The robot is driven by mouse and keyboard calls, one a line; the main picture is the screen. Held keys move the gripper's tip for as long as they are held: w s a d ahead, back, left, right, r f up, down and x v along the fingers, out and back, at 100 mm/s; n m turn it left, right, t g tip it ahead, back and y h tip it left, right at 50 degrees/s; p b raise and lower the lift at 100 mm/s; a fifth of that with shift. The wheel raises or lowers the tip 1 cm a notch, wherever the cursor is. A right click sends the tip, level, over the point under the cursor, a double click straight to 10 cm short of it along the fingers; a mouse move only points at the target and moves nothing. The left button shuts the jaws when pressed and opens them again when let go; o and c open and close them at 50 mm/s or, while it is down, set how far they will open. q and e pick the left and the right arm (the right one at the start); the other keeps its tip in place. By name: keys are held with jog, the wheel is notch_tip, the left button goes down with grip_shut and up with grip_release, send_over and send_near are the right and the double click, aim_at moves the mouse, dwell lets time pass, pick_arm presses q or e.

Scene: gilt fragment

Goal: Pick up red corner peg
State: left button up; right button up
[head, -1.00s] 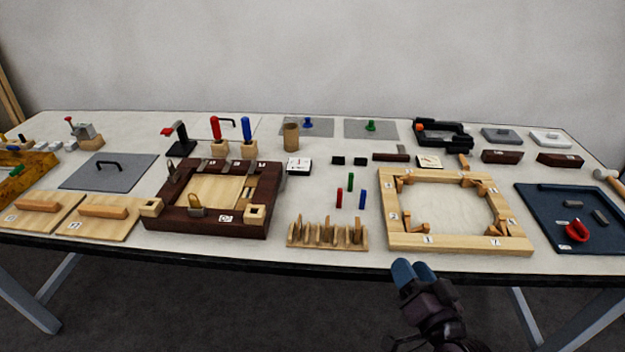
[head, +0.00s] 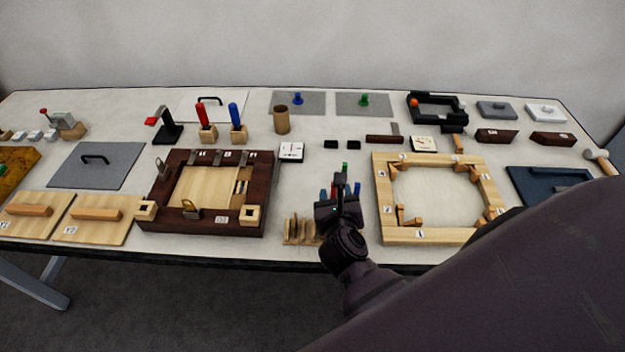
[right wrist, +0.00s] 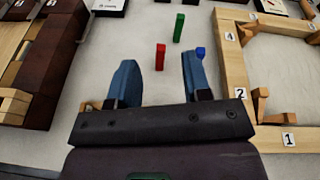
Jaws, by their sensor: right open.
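The red peg (right wrist: 160,57) stands upright on the table in the right wrist view, ahead of and between my blue fingertips. In the head view a bit of the red peg (head: 334,188) shows between the fingers. My right gripper (head: 340,194) is open and empty over the table; it also shows in the right wrist view (right wrist: 159,72). The green peg (right wrist: 178,27) stands behind the red one. The blue peg (right wrist: 201,53) is partly hidden by the right-hand finger. My left gripper is not in view.
A notched wooden rack (head: 298,230) stands close to the gripper's left, partly hidden. A light wooden frame (head: 430,236) lies to the right, a dark wooden frame (head: 262,190) to the left. Two small black blocks (head: 331,144) lie behind the pegs.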

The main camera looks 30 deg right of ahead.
aim_at(334, 191)
jog(key=shift+f+m+g, duration=0.5)
jog(key=shift+f+m, duration=0.3)
jog(key=shift+m, duration=0.1)
jog(key=shift+s+d+f+m+g, duration=0.1)
jog(key=shift+s+f+m+g, duration=0.2)
jog(key=shift+m+g, duration=0.15)
jog(key=shift+s+m, duration=0.15)
jog(key=shift+m, duration=0.1)
jog(key=x, duration=0.5)
jog(key=shift+w+d+r, duration=0.1)
jog(key=shift+w, duration=0.1)
jog(key=x, duration=0.4)
jog(key=shift+w+a+r+p, duration=0.1)
jog(key=shift+w+a+p, duration=0.1)
jog(key=shift+w+p, duration=0.2)
jog(key=shift+w+d+f, duration=0.25)
jog(key=shift+w+d, duration=0.05)
jog(key=shift+w, duration=0.1)
jog(key=shift+c, duration=0.2)
grip_shut()
